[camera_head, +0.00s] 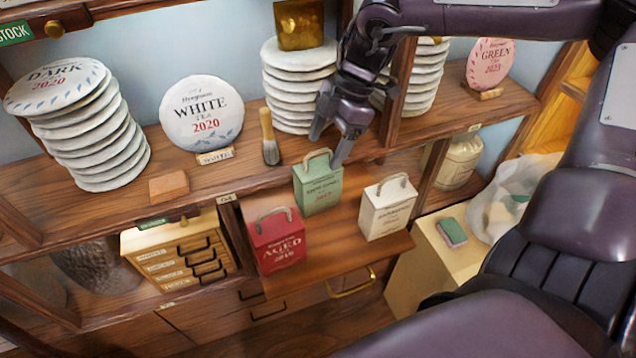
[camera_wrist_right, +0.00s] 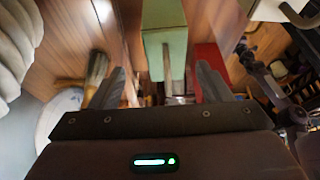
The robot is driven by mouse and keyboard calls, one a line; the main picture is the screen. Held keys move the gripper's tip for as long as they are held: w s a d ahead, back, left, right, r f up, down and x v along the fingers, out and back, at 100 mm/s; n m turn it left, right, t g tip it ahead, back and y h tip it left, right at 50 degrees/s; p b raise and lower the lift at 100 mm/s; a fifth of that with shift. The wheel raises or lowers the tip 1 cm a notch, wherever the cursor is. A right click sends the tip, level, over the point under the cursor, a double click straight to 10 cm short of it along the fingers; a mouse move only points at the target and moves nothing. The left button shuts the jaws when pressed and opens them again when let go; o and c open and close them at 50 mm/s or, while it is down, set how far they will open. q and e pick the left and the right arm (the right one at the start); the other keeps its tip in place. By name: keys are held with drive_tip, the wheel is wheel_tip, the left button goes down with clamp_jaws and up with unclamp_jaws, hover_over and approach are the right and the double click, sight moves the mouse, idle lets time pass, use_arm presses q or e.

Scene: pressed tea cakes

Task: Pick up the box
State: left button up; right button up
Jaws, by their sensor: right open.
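A green box (camera_head: 319,188) with a handle on top stands on the pull-out wooden board, between a red box (camera_head: 277,240) and a white box (camera_head: 387,208), both also with handles. My right gripper (camera_head: 330,146) is just above the green box, fingers pointing down and apart, with nothing between the tips that I can make out in the head view. In the right wrist view the green box (camera_wrist_right: 165,30) and its handle lie ahead between the open fingers (camera_wrist_right: 164,85); the red box (camera_wrist_right: 208,62) shows beside it. My left gripper is not in view.
A brush (camera_head: 269,138) stands on the shelf left of the gripper. Stacks of wrapped tea cakes (camera_head: 92,135) and a white tea disc (camera_head: 202,113) line the shelf. A small drawer chest (camera_head: 178,250) is at lower left. A sponge (camera_head: 452,232) lies at right.

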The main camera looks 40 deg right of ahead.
sight(318, 166)
drive_tip(key=shift+s+a+f+p, duration=0.3)
drive_tip(key=shift+a+f, duration=0.1)
drive_tip(key=shift+a, duration=0.1)
drive_tip(key=p+x, duration=0.2)
drive_tip(key=x, duration=0.2)
drive_tip(key=shift+d+f, duration=0.1)
drive_tip(key=shift+d, duration=0.1)
drive_tip(key=shift+a+f, duration=0.15)
drive_tip(key=shift+f, duration=0.15)
drive_tip(key=shift+c, duration=0.5)
drive_tip(key=c, duration=1.3)
drive_tip(key=shift+r, duration=0.1)
